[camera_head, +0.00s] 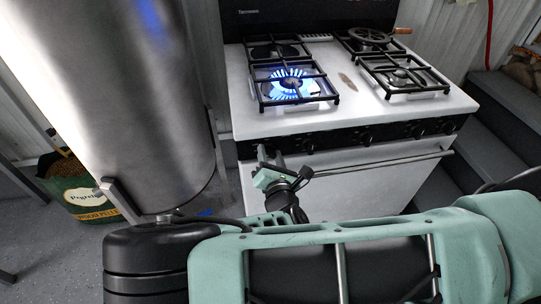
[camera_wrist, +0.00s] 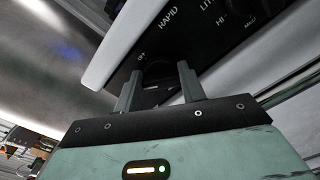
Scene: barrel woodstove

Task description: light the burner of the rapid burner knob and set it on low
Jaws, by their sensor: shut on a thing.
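The white stove (camera_head: 240,85) stands ahead with a black knob panel (camera_head: 345,139) along its front. A blue flame burns on the front left burner (camera_head: 291,84) in the head view. My gripper (camera_head: 264,156) is at the left end of the panel. In the wrist view, my gripper (camera_wrist: 157,88) has its two fingers on either side of the dark rapid burner knob (camera_wrist: 156,74), below the printed word RAPID, and is shut on it. The knob's pointer and exact setting cannot be made out. In the head view the knob is hidden behind my gripper.
Several other knobs (camera_head: 365,137) sit to the right on the panel. An oven handle bar (camera_head: 385,163) runs below it. A large metal cylinder (camera_head: 115,90) stands close on the left, with a pellet bag (camera_head: 80,190) behind it. Grey steps (camera_head: 500,135) are at right.

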